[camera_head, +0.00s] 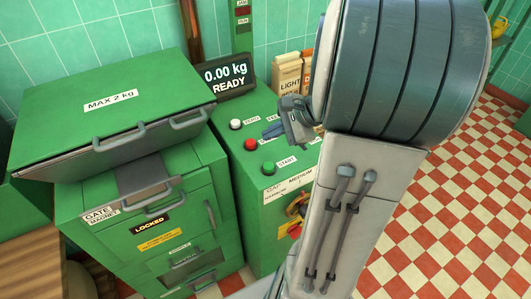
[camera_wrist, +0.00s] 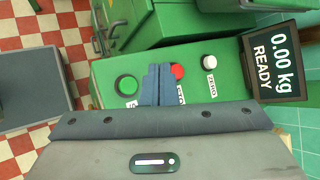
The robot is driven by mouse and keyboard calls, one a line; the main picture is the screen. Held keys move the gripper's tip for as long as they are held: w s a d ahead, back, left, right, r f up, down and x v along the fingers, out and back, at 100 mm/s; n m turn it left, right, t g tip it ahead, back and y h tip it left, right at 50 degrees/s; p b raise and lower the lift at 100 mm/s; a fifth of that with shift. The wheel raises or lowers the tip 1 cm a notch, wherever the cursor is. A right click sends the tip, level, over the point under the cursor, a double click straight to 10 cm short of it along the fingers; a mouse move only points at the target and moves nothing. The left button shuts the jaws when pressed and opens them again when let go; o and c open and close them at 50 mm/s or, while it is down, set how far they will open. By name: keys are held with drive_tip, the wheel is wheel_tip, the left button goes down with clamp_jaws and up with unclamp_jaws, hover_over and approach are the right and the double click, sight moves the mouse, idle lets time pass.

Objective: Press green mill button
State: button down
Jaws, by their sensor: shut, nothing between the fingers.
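The green button (camera_head: 269,168) is on the top of the green control box, beside a START label, at its near end. In the wrist view the green button (camera_wrist: 127,88) lies just left of my fingertips. My gripper (camera_head: 270,131) is shut and empty over the control box, near the red button (camera_head: 250,145). In the wrist view my closed fingers (camera_wrist: 157,72) sit between the green button and the red button (camera_wrist: 178,71). I cannot tell how high they are above the panel.
A white button (camera_head: 235,124) labelled ZERO is at the far end of the row. A display (camera_head: 226,77) reads 0.00 kg READY. A green mill cabinet (camera_head: 130,190) with a MAX 2 kg lid and a LOCKED sign stands left. Boxes (camera_head: 288,75) stand behind my arm.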

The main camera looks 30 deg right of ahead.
sight(273, 166)
drive_tip(key=shift+s+d, duration=0.1)
drive_tip(key=shift+d, duration=0.2)
wheel_tip(273, 166, down, 9)
drive_tip(key=b, duration=0.7)
drive_tip(key=shift+r, duration=0.15)
idle(1.8)
drive_tip(key=shift+f+b, duration=0.4)
drive_tip(key=shift+b, duration=0.15)
drive_tip(key=shift+f+b, duration=0.5)
idle(0.3)
drive_tip(key=shift+r, duration=0.15)
idle(0.3)
drive_tip(key=shift+r+p, duration=0.75)
drive_tip(key=shift+r, duration=0.05)
